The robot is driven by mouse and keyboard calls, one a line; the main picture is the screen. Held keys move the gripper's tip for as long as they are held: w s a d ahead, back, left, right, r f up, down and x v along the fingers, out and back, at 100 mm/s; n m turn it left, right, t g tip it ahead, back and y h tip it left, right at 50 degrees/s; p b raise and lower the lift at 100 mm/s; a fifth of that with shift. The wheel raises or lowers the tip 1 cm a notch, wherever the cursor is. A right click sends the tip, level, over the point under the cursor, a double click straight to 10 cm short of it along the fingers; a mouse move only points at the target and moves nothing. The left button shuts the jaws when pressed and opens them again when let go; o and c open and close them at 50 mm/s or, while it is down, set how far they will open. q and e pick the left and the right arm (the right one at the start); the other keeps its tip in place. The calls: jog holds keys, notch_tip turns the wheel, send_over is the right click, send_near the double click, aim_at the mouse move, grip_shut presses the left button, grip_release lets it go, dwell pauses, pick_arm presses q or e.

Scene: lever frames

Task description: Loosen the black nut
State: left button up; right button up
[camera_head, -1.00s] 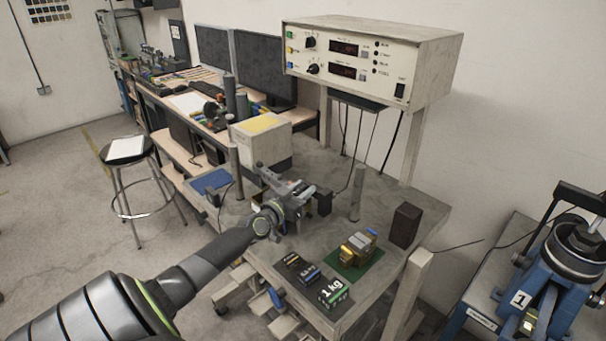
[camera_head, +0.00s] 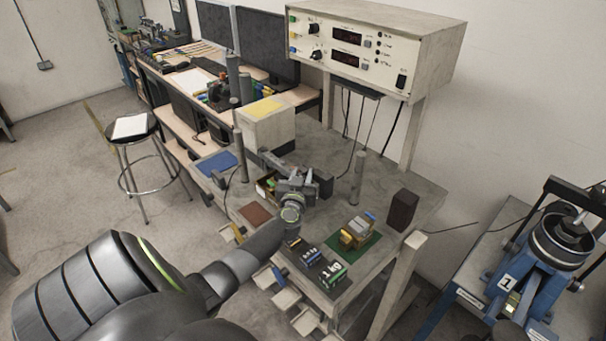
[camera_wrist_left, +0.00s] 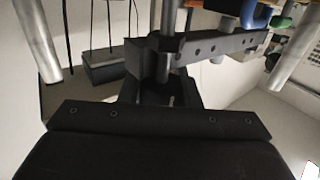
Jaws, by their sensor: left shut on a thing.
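A dark bar with a row of holes (camera_wrist_left: 215,46) runs across just beyond the fingers. I cannot make out the black nut as a separate thing; the gripper hides the gripped spot in the head view. My right gripper is not in view.
A grey post (camera_head: 357,178) stands behind. A blue machine (camera_head: 525,275) is at far right.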

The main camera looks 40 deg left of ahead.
pick_arm(q)
jog(key=n+g+y, duration=0.4)
jog(key=y, duration=0.1)
jog(key=shift+s+a+r+g, duration=0.1)
jog(key=shift+a+r+g, duration=0.1)
jog(key=shift+g, duration=0.1)
jog(key=shift+s+a+n+g+y, duration=0.15)
jog(key=shift+n+g+y, duration=0.4)
jog(key=shift+n+g, duration=0.4)
jog(key=shift+s+n+g+y, duration=0.1)
jog(key=shift+n+g+y, duration=0.55)
jog(key=shift+g, duration=0.5)
jog(key=shift+s+f+n+g, duration=0.1)
jog(key=shift+n+g, duration=0.2)
jog(key=o, duration=1)
jog(key=shift+f, duration=0.1)
jog(key=b+v, duration=0.4)
jog(key=v, duration=1.3)
jog(key=shift+s, duration=0.1)
